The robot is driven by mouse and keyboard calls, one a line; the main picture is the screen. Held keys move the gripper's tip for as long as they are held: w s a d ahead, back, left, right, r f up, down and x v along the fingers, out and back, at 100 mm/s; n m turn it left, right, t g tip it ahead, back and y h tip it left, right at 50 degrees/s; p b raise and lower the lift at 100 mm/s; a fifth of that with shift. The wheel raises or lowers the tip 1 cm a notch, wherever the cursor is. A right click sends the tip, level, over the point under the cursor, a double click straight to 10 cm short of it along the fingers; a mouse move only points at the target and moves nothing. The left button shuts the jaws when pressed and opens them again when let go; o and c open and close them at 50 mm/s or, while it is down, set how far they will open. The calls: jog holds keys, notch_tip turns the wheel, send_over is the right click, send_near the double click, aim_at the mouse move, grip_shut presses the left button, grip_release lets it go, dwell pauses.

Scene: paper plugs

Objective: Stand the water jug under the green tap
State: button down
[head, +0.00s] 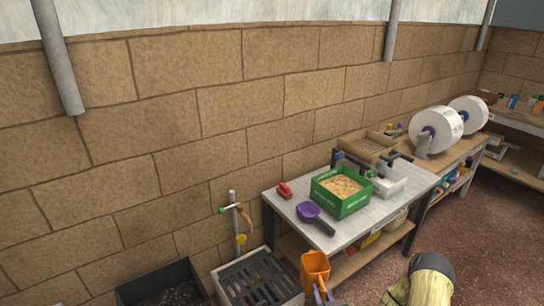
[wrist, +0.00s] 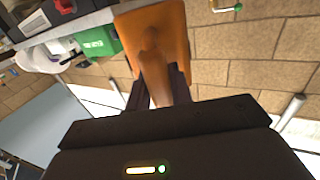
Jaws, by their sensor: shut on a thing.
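The orange water jug (head: 314,268) is at the bottom of the head view, in front of the workbench. In the wrist view the jug (wrist: 160,32) fills the top middle. My gripper (wrist: 158,84) is shut on the jug, its dark fingers on either side of the narrow handle part. The green tap (head: 222,210) is on a grey standpipe by the brick wall, left of the jug and apart from it. Its green end (wrist: 238,8) also shows at the top of the wrist view.
A grated basin (head: 258,284) stands below the taps, with a black tub (head: 160,287) to its left. The workbench (head: 285,206) on the right holds a green box (head: 341,202), a purple scoop (head: 312,214) and a red item (head: 284,190).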

notch_tip(320, 180, up, 10)
jog(key=s+m+h+p, duration=0.1)
jog(key=s+h+p, duration=0.1)
jog(key=p, duration=1.1)
jog(key=shift+s+r+m+h+p, duration=0.25)
jog(key=shift+s+m+h+p, duration=0.1)
jog(key=shift+m+h, duration=0.05)
jog(key=d, duration=0.7)
